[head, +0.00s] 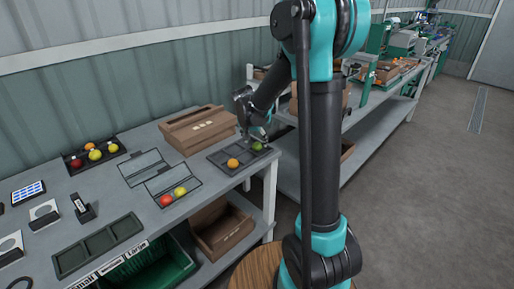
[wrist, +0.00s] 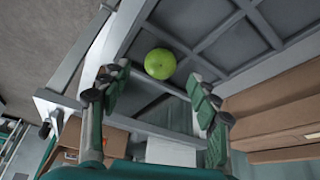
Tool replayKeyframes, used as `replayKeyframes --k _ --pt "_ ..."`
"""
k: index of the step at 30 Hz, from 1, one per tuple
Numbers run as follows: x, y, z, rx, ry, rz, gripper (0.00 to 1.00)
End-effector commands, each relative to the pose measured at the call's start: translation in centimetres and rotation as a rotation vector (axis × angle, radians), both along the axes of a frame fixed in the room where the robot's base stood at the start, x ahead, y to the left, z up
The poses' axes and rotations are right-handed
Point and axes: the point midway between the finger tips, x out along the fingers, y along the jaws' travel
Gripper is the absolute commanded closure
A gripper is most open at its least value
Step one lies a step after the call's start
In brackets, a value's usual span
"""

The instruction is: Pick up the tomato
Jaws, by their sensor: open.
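A green tomato (wrist: 160,63) lies in a compartment of a dark divided tray (wrist: 232,50), between my fingertips and beyond them in the wrist view. My gripper (wrist: 158,95) is open and empty, with one finger on each side of the picture. In the head view my gripper (head: 254,136) is just above the right end of the tray (head: 223,150), close to the green tomato (head: 257,146). An orange tomato (head: 233,163) lies in another compartment of the same tray. Other tomatoes (head: 95,154) lie in a dark tray at the back left, and a red one (head: 166,200) and a yellow one lie in a nearer tray.
A cardboard box (head: 198,130) stands behind the divided tray; cardboard (wrist: 275,110) also shows at the right in the wrist view. The table (head: 130,200) ends just right of the tray. An empty dark tray (head: 98,244) lies at the front left.

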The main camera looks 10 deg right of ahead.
Motion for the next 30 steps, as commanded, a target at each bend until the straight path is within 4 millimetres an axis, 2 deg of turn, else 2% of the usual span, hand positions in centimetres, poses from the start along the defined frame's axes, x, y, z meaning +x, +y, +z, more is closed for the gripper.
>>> replayKeyframes --k 6,15,24,30 --pt "0.8 -0.5 -2.0 0.000 0.000 -0.001 0.39" --pt "0.9 -0.6 -2.3 0.000 0.000 0.000 0.40" --pt "0.9 -0.6 -2.3 0.000 0.000 0.000 0.77" --pt "0.9 -0.5 -2.3 0.000 0.000 0.000 0.78"
